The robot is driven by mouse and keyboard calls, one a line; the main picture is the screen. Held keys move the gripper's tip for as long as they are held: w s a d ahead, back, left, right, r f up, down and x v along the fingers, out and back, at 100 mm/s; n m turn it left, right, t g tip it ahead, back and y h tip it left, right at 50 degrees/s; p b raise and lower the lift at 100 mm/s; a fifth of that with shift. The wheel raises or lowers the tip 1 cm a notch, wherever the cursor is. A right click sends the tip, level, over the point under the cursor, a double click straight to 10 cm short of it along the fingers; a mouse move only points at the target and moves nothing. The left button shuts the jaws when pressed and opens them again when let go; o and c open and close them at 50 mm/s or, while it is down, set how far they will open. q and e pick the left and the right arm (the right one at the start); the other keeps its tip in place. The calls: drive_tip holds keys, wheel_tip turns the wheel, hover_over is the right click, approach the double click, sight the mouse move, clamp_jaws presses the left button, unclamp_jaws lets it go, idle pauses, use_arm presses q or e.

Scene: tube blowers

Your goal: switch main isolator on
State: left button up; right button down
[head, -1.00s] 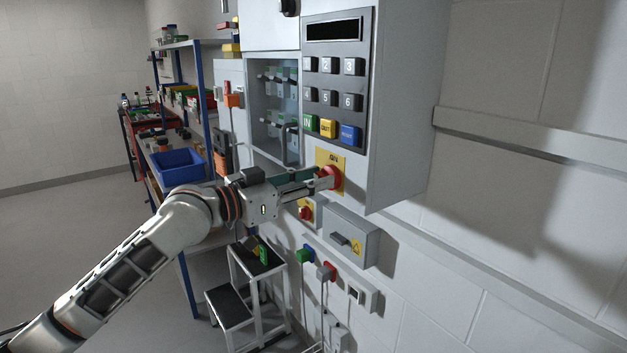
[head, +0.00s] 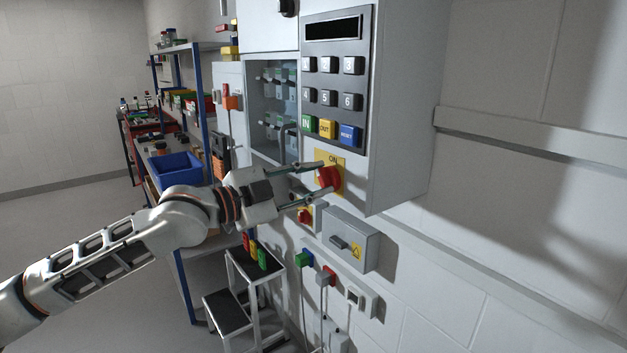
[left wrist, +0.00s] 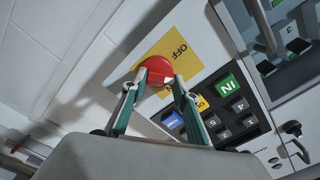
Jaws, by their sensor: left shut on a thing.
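The main isolator is a red rotary knob (head: 328,178) on a yellow plate (head: 322,156) low on the grey cabinet. ON shows at the plate's top in the head view. In the left wrist view the knob (left wrist: 156,69) sits between my fingertips, and OFF reads on the plate (left wrist: 178,45) beside it. My left gripper (head: 327,179) is shut on the knob, one finger above and one below in the head view; it also shows in the left wrist view (left wrist: 160,79). The knob's pointer direction is hard to tell. My right gripper is not in view.
A keypad (head: 335,85) is just above the isolator. A smaller red switch (head: 305,215) and a grey box (head: 350,238) are just below. A step stool (head: 250,270) stands beneath. Shelving with a blue bin (head: 175,168) is behind my arm.

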use_arm(q)
drive_tip(key=m+p, duration=0.3)
drive_tip(key=shift+s+r, duration=0.1)
drive_tip(key=shift+r, duration=0.3)
drive_tip(key=m+p, duration=0.1)
drive_tip(key=p, duration=0.1)
drive_tip(key=shift+d+p, duration=0.1)
drive_tip(key=shift+p, duration=0.25)
drive_tip(key=m+p, duration=0.2)
drive_tip(key=shift+f+m, duration=0.3)
drive_tip(key=shift+f, duration=0.1)
drive_tip(key=shift+s+f+m+p, duration=0.1)
drive_tip(key=shift+f+m+p, duration=0.05)
drive_tip(key=shift+m+p, duration=0.25)
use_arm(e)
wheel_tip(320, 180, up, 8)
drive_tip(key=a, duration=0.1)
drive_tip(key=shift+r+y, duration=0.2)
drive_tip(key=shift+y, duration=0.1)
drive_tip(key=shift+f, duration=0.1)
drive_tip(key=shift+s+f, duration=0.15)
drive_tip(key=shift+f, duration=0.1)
use_arm(q)
drive_tip(key=o, duration=1.1)
